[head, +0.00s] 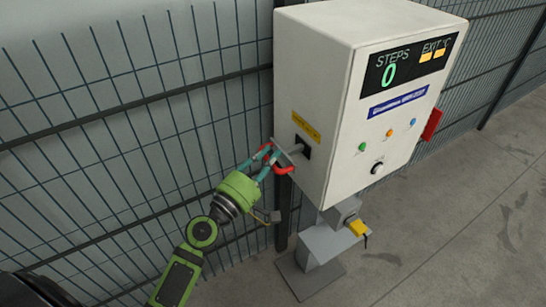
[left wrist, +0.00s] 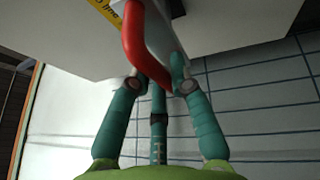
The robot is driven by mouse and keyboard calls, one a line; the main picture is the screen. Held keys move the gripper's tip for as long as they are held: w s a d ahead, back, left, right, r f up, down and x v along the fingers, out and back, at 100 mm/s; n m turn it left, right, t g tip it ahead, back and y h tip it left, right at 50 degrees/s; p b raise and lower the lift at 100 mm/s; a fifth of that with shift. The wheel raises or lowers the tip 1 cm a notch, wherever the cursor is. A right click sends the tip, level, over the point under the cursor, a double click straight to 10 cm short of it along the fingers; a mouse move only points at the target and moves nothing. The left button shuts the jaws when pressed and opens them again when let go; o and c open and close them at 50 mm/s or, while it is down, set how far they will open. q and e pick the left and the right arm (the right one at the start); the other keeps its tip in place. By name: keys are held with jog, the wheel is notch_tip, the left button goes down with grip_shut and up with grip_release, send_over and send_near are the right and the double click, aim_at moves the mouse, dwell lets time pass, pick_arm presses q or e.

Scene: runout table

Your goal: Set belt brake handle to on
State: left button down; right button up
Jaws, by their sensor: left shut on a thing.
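The belt brake handle (head: 284,169) is a red grip on a grey arm that sticks out from the left side of a white control box (head: 318,95). A yellow label (head: 305,126) sits just above its dark slot; the lettering is too small to read. My left gripper (head: 270,158), green with teal fingers, is shut on the handle. In the left wrist view the red grip (left wrist: 134,45) and grey arm (left wrist: 164,35) run between the teal fingertips (left wrist: 156,80). The fingers hide part of the handle. My right gripper is not in view.
A wire mesh fence (head: 110,110) runs close behind. The floor at right is clear.

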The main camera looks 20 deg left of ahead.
pick_arm(q)
jog(key=c, duration=1.2)
grip_release()
jog(key=shift+a+f, duration=0.1)
jog(key=shift+o, duration=0.5)
jog(key=shift+s, duration=0.15)
jog(key=v, duration=1.2)
